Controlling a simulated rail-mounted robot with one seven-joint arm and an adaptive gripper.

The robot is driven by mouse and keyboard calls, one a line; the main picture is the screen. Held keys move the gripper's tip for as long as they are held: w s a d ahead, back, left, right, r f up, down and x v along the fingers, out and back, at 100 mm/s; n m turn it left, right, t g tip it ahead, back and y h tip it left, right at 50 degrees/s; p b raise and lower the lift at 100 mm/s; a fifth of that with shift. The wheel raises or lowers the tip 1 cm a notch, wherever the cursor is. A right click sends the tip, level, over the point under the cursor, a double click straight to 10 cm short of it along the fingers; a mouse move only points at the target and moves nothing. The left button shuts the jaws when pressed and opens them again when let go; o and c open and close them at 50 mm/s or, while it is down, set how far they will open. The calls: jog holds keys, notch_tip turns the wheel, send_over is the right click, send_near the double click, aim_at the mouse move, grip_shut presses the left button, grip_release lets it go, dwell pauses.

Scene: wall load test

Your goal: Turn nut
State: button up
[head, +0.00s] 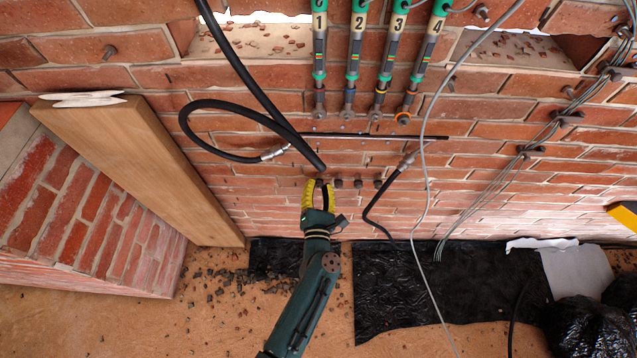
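Several small dark nuts or bolt ends sit in a short row low on the brick wall; one of these dark nuts (358,183) is in the middle of the visible part of the row. My gripper (319,184), with yellow fingers, points up at the wall at the left end of this row. Its fingers are parted with a dark gap between them. Whether a nut sits between the fingertips is hidden. The nearest visible nut (338,183) is just right of the right finger.
Numbered green-ended cylinders (355,50) hang above. A black hose (240,75) loops close above my gripper, and a thin grey cable (424,150) hangs to the right. A wooden plank (140,160) leans at left. Black sheeting (430,290) and rubble cover the floor.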

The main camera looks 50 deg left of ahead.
grip_shut()
jog(key=m, duration=0.7)
jog(key=shift+m, duration=0.4)
jog(key=m, duration=0.5)
jog(key=shift+m, duration=0.3)
jog(key=m, duration=0.4)
jog(key=shift+m, duration=0.4)
jog(key=shift+o, duration=0.6)
grip_release()
